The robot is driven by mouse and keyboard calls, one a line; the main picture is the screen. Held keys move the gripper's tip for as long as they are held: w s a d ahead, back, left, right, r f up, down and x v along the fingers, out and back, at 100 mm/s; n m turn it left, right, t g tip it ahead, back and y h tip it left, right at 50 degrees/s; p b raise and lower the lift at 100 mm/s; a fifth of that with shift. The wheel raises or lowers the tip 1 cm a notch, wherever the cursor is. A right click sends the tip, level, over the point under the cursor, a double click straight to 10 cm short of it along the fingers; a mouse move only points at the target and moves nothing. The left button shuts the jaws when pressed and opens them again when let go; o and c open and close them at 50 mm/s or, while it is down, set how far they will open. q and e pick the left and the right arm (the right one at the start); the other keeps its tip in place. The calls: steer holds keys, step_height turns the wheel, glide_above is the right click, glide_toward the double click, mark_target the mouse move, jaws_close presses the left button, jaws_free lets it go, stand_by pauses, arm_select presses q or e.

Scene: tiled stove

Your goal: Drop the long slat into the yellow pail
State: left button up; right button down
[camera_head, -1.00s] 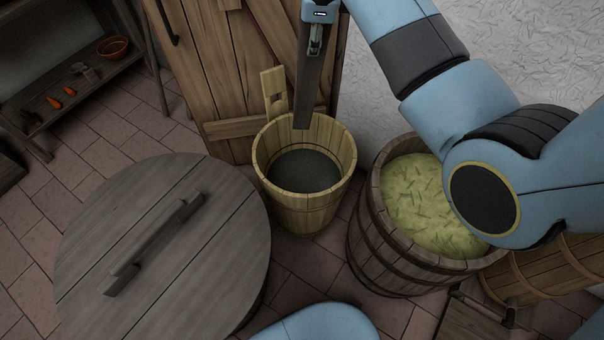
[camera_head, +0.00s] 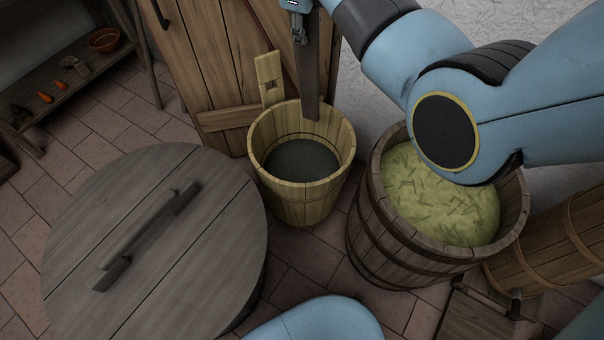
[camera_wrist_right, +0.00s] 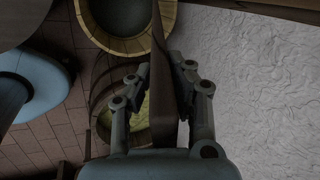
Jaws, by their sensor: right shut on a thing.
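The yellow pail (camera_head: 298,205) is a pale wooden bucket with a dark inside and one tall stave at the back. It stands upright on the tiles and also shows at the top of the right wrist view (camera_wrist_right: 140,46). My right gripper (camera_head: 300,32) is shut on the long slat (camera_head: 310,72), a dark, narrow board hanging nearly upright. The slat's lower end overlaps the pail's back rim in the head view; I cannot tell its exact height over the pail. In the right wrist view the slat (camera_wrist_right: 158,60) runs between the fingers (camera_wrist_right: 163,85). My left gripper is not in view.
A barrel of yellow-green shreds (camera_head: 365,225) stands right of the pail, under my right arm. A round wooden lid (camera_head: 90,230) with a handle is at the left. A plank door (camera_head: 205,70) is behind the pail. A low shelf (camera_head: 75,85) holds carrots and a bowl (camera_head: 105,40).

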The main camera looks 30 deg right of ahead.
steer(key=shift+f, duration=0.1)
steer(key=c, duration=1.2)
jaws_free()
steer(key=v, duration=1.2)
